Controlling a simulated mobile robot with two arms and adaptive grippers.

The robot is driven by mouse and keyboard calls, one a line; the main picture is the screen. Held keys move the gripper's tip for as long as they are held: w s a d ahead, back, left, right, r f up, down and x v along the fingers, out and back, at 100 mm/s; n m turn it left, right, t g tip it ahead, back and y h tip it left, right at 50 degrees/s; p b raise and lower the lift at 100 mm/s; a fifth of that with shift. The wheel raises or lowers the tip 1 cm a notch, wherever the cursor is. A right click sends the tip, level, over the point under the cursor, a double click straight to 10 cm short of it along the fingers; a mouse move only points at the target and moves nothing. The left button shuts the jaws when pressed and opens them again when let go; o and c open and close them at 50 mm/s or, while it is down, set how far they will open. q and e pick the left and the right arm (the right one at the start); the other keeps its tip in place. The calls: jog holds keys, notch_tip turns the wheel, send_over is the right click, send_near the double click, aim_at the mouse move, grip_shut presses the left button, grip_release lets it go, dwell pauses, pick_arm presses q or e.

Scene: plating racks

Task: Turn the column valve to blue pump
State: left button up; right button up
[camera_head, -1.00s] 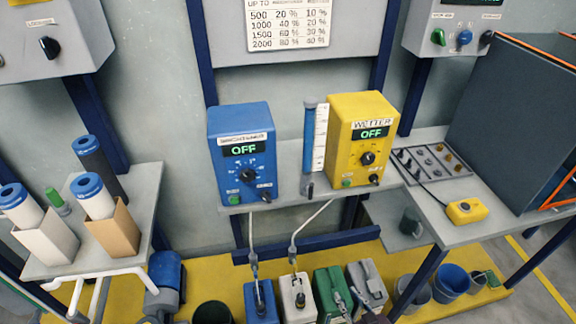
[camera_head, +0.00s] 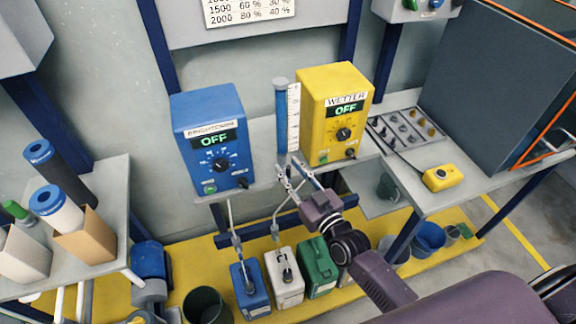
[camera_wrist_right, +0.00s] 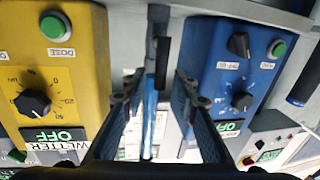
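The blue pump (camera_head: 208,140) and the yellow pump (camera_head: 335,112) stand on the shelf, both displays reading OFF. Between them rises the column (camera_head: 281,110), a blue tube with a white scale. In the right wrist view a dark valve handle (camera_wrist_right: 161,62) sits at the column's end, between the pumps. My right gripper (camera_head: 291,172) is just below the column's foot. In the right wrist view its two fingers (camera_wrist_right: 157,98) are spread to either side of the handle's line, with a gap on both sides. In the head view the fingers partly hide the valve. My left gripper is out of view.
Several canisters and buckets, including a green canister (camera_head: 318,266), stand on the yellow floor strip below. A yellow button box (camera_head: 440,178) lies on the right bench. Tubes hang under the pump shelf. Rolled filters stand on the left table.

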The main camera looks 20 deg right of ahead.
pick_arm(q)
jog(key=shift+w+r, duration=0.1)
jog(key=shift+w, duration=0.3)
pick_arm(e)
jog(key=shift+w+a, duration=0.1)
jog(key=shift+w, duration=0.3)
grip_shut()
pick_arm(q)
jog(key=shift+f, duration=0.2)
pick_arm(e)
jog(key=m+b, duration=0.1)
jog(key=d+m+b, duration=0.1)
jog(key=shift+f+m+t, duration=0.2)
jog(key=shift+m+t, duration=0.1)
jog(key=shift+m, duration=0.1)
pick_arm(q)
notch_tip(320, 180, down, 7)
jog(key=b, duration=0.5)
pick_arm(e)
jog(key=d+m, duration=0.1)
jog(key=m, duration=0.2)
jog(key=f+m+t+h, duration=0.1)
jog(key=m, duration=0.2)
jog(key=d+m, duration=0.1)
jog(key=m, duration=0.3)
jog(key=shift+d+f+h, duration=0.3)
jog(key=shift+d+f, duration=0.05)
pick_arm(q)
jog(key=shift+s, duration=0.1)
